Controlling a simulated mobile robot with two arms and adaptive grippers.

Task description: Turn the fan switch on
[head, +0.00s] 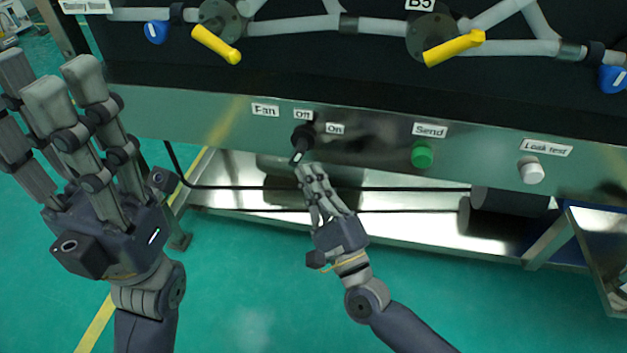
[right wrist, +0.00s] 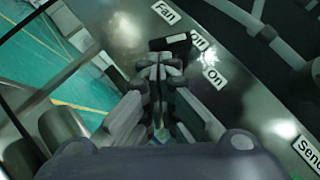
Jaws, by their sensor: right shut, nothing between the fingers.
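The fan switch (head: 303,137) is a small black knob on the steel panel (head: 210,118), below the "Off" label (head: 302,115) and left of the "On" label (head: 335,128). My right gripper (head: 301,165) is shut and empty, with its fingertips at the lower end of the switch. In the right wrist view the switch (right wrist: 170,43) shows just beyond the fingertips (right wrist: 160,62), which partly hide it. I cannot tell whether they touch, or which way the knob points. My left gripper (head: 50,85) is open and empty, fingers up, left of the panel.
A green "Send" button (head: 422,155) and a white "Leak test" knob (head: 532,170) sit further right on the panel. Yellow valve handles (head: 455,48) and grey pipes are above. A steel shelf (head: 405,225) lies below the panel. The green floor (head: 260,285) in front is clear.

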